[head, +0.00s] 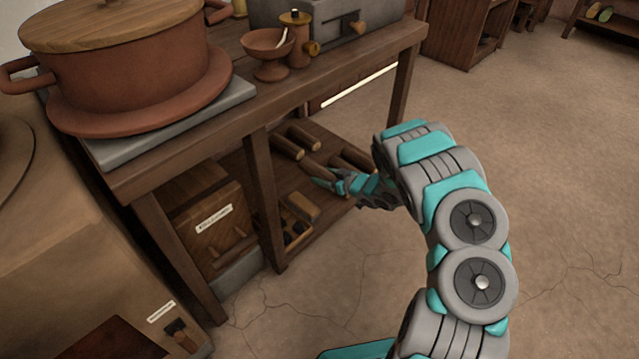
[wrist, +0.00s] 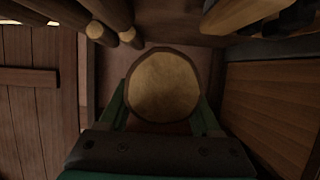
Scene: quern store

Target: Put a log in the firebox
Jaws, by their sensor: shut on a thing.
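My gripper (head: 330,184) reaches into the low shelf under the table, among the logs. In the wrist view my gripper (wrist: 163,115) is shut on a log (wrist: 163,85), whose pale round end faces the camera between the two green fingers. Other logs (head: 287,148) lie on the shelf behind the gripper, and they also show at the top left of the wrist view (wrist: 110,15). A tan stove-like body (head: 90,235) stands at the lower left with a small label and a dark red-brown panel. I cannot tell for sure whether this is the firebox.
The shelf (head: 290,240) sits between table legs (head: 265,200). A labelled wooden box (head: 213,225) and a small crate (head: 298,215) stand left of the gripper. A big lidded pot (head: 125,75), a bowl (head: 268,45) and a grinder (head: 297,40) stand above. The floor at right is clear.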

